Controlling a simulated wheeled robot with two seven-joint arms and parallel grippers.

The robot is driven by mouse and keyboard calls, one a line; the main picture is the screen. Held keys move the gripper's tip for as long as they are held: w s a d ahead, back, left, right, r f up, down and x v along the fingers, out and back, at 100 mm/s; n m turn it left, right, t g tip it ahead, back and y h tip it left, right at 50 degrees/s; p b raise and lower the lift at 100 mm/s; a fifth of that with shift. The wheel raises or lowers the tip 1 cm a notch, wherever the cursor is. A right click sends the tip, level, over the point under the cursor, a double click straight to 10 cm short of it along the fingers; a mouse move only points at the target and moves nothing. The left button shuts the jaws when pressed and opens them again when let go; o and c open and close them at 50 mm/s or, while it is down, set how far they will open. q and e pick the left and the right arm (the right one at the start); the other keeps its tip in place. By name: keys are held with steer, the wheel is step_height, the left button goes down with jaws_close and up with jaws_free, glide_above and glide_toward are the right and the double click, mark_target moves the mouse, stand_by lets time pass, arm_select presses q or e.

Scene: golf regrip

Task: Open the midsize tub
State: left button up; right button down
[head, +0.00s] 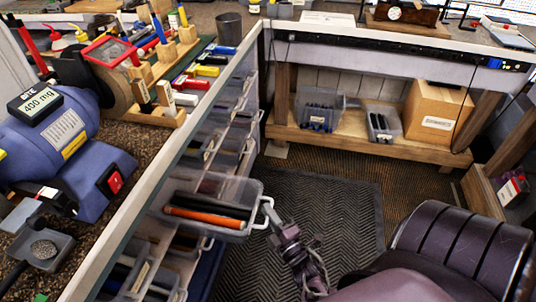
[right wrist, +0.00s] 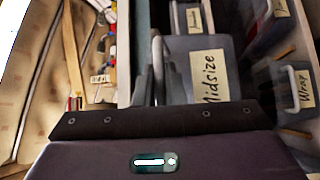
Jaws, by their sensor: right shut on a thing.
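The midsize tub (head: 243,190) is a clear bin in the side of the left bench, jutting out past its neighbours. Black grips and an orange grip lie in it. Its label reads "Midsize" in the right wrist view (right wrist: 210,79). The pale handle (head: 266,209) is on its front. My right gripper (head: 275,217) is shut on the handle; its fingers also show at the handle in the right wrist view (right wrist: 150,88). My left gripper is not in view.
Other clear tubs (head: 232,140) sit above and below along the bench side. A tub labelled "Wrap" (right wrist: 305,88) is nearby. A blue grinder (head: 60,140) stands on the bench. A dark mat (head: 345,205) covers open floor to the right. A cardboard box (head: 437,112) sits on a low shelf.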

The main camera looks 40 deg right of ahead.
steer(key=c, duration=1.5)
jaws_free()
steer(key=shift+s, duration=0.1)
steer(key=s+a+f, duration=0.1)
steer(key=s, duration=0.6)
steer(key=shift+s+b, duration=0.25)
steer(key=shift+b, duration=0.15)
steer(key=shift+f, duration=0.1)
